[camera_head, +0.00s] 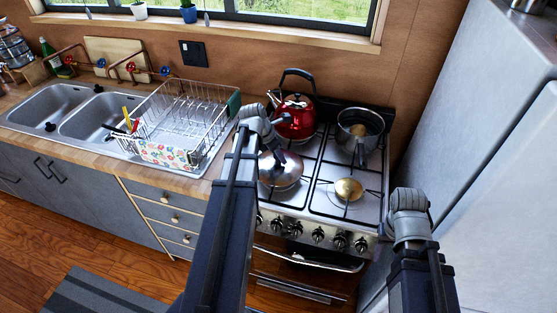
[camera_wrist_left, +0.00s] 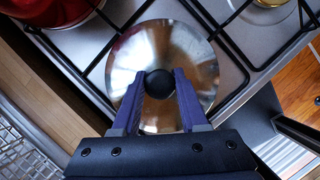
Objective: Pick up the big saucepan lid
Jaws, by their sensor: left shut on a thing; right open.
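The big saucepan lid (camera_head: 281,170) is a round, shiny steel disc with a black knob. It is over the front left of the stove, and I cannot tell whether it touches the grate. In the left wrist view the lid (camera_wrist_left: 185,50) fills the middle, with its black knob (camera_wrist_left: 159,83) between the fingers. My left gripper (camera_wrist_left: 159,88) is shut on the knob; in the head view its arm partly hides the lid. My right gripper (camera_head: 408,198) is open and empty, right of the stove front; its fingertips are hard to make out.
A red kettle (camera_head: 296,118) stands on the back left burner. A saucepan (camera_head: 359,133) stands on the back right burner. The front right burner (camera_head: 349,189) is bare. A dish rack (camera_head: 185,118) is left of the stove, and a fridge (camera_head: 480,110) is to the right.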

